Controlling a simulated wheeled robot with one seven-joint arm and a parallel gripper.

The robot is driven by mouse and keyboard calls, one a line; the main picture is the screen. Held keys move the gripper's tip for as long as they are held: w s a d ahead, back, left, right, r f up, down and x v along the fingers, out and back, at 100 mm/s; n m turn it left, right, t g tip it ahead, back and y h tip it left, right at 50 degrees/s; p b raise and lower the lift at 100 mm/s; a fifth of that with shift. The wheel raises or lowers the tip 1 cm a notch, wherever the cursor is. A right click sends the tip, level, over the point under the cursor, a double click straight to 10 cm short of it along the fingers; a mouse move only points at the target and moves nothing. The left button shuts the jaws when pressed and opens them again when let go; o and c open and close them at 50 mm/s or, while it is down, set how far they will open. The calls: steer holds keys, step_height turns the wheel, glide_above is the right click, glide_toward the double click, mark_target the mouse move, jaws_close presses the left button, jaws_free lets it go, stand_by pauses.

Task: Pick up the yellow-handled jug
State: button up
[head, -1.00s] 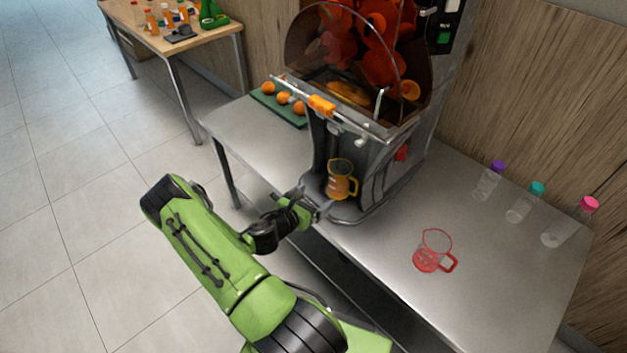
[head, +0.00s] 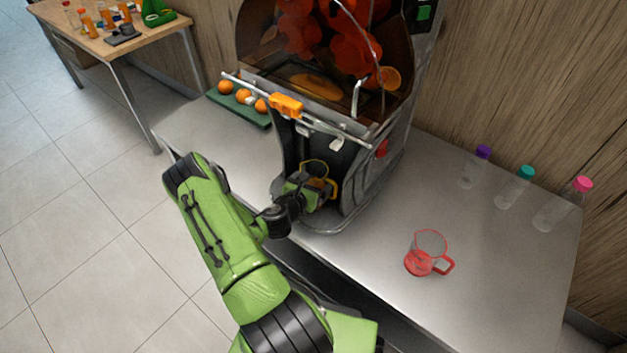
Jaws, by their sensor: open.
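The yellow-handled jug (head: 315,168) stands in the bay of the orange juicer, under its spout area. Its rim and part of its yellow handle (head: 333,189) show; its front and lower body are hidden behind my gripper. My gripper (head: 319,186) is open and sits right at the jug, in front of it. Its fingertips are small and partly merged with the jug, so I cannot tell whether they touch it or stand on both sides of it.
The juicer (head: 366,190) stands on a steel table. A red-handled jug (head: 428,253) stands to the right. Bottles with purple (head: 483,152), teal (head: 526,172) and pink (head: 583,183) caps stand by the wall. Oranges lie on a green board (head: 256,117).

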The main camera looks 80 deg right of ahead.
steer(key=shift+s+a+r, duration=0.1)
steer(key=shift+a+r, duration=0.1)
steer(key=shift+a, duration=0.15)
steer(key=shift+c, duration=0.7)
steer(key=c, duration=0.8)
